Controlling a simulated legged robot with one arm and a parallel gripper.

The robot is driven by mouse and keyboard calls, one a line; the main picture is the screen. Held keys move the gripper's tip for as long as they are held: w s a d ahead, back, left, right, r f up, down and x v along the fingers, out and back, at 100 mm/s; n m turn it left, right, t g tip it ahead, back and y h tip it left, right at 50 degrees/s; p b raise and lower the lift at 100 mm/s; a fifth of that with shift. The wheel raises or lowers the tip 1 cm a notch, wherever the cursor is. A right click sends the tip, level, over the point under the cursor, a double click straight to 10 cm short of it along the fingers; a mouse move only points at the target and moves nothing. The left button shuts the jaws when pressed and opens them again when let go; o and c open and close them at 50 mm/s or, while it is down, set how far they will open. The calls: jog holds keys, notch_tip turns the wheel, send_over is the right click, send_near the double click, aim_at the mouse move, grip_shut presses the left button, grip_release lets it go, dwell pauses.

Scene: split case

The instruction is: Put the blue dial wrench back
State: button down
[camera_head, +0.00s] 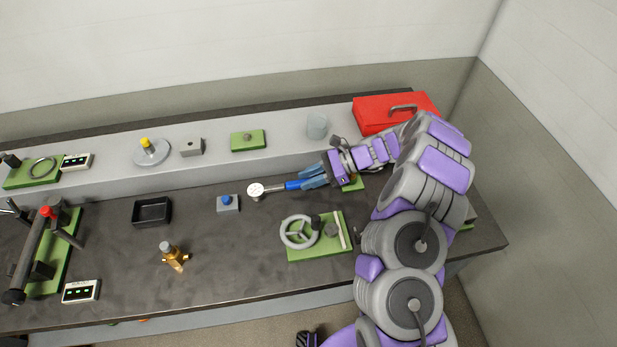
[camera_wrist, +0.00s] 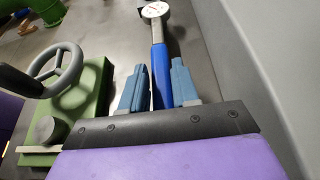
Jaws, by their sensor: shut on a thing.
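The blue dial wrench (camera_head: 274,188) has a blue handle, a grey shaft and a round white dial at its left end. My gripper (camera_head: 313,178) is shut on the blue handle, with the dial end pointing left, away from my arm. In the wrist view the wrench (camera_wrist: 161,70) stands between the two blue-grey fingers of my gripper (camera_wrist: 160,88), its dial at the top. I cannot tell whether the wrench touches the dark bench top or is just above it.
A green base with a grey handwheel (camera_head: 300,232) stands in front of my gripper. A small block with a blue knob (camera_head: 227,202), a black tray (camera_head: 152,211) and a brass valve (camera_head: 173,256) are further left. A red toolbox (camera_head: 380,113) and a clear cup (camera_head: 317,125) stand on the raised shelf behind.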

jog(key=shift+d+f, duration=0.1)
jog(key=shift+d, duration=0.2)
jog(key=shift+f, duration=0.25)
jog(key=c, duration=1)
grip_release()
jog(key=shift+a, duration=0.25)
jog(key=shift+o, duration=1.4)
jog(key=shift+d, duration=0.15)
jog(key=o, duration=0.4)
jog(key=shift+o, duration=0.2)
jog(key=shift+p+v, duration=0.6)
jog(key=shift+v, duration=2.35)
jog(key=shift+w, duration=0.1)
